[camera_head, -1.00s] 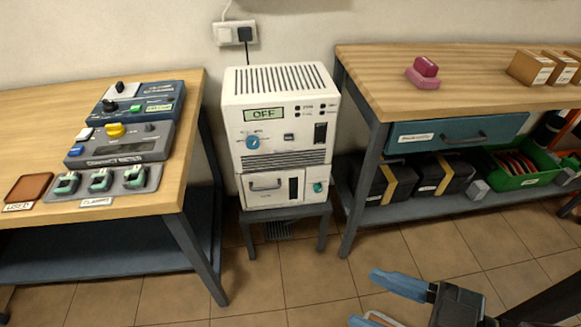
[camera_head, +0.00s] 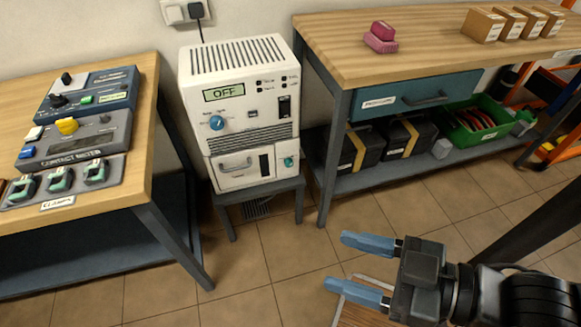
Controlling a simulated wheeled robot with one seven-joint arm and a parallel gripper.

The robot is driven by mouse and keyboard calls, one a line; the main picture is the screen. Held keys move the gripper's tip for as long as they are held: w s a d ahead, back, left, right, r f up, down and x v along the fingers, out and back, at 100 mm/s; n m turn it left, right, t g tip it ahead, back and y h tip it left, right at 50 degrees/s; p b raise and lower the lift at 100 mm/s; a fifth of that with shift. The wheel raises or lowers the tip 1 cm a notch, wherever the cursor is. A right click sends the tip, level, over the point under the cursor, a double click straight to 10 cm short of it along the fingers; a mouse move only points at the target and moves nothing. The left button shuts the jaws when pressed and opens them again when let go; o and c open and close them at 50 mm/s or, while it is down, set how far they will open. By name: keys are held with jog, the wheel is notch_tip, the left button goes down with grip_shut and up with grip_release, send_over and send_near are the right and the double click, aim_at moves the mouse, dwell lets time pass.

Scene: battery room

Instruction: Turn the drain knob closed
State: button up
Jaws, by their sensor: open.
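The white machine (camera_head: 236,110) stands on a low grey stand between two tables, with its display (camera_head: 223,92) reading OFF. A teal knob (camera_head: 288,161) sits at the right of its lower front; I take it for the drain knob, but its label is too small to read. A blue dial (camera_head: 217,123) is on the upper front panel. My gripper (camera_head: 349,264) is open and empty, its blue fingers pointing left. It is in front of the machine and to its right, well apart from the teal knob.
The left table (camera_head: 148,125) carries control boxes and clamps. The right bench (camera_head: 340,50) has pink blocks (camera_head: 381,37), small cartons (camera_head: 483,25), a drawer (camera_head: 405,95), and black cases and a green bin (camera_head: 478,127) below. The tiled floor (camera_head: 270,245) before the machine is clear.

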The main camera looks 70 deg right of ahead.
jog(key=w+d+f+m+h+b, duration=0.1)
jog(key=w+d+f+h+b, duration=0.15)
jog(key=f, duration=0.55)
jog(key=w+d+f+m+h+b, duration=0.1)
jog(key=w+d+f+b, duration=0.2)
jog(key=f, duration=0.5)
jog(key=m+g+h+b, duration=0.3)
jog(key=m+h+b, duration=0.6)
jog(key=b, duration=0.4)
send_near(290, 165)
jog(key=w+n+h, duration=0.1)
jog(key=shift+f+b+x, duration=0.1)
jog(key=shift+b+x, duration=0.2)
jog(key=shift+x, duration=1.55)
jog(key=shift+f+b+x, duration=0.15)
jog(key=shift+b+x, duration=0.15)
jog(key=shift+x, duration=1.5)
jog(key=shift+c, duration=0.4)
jog(key=shift+s, duration=0.1)
jog(key=c, duration=1)
jog(key=shift+o, duration=0.2)
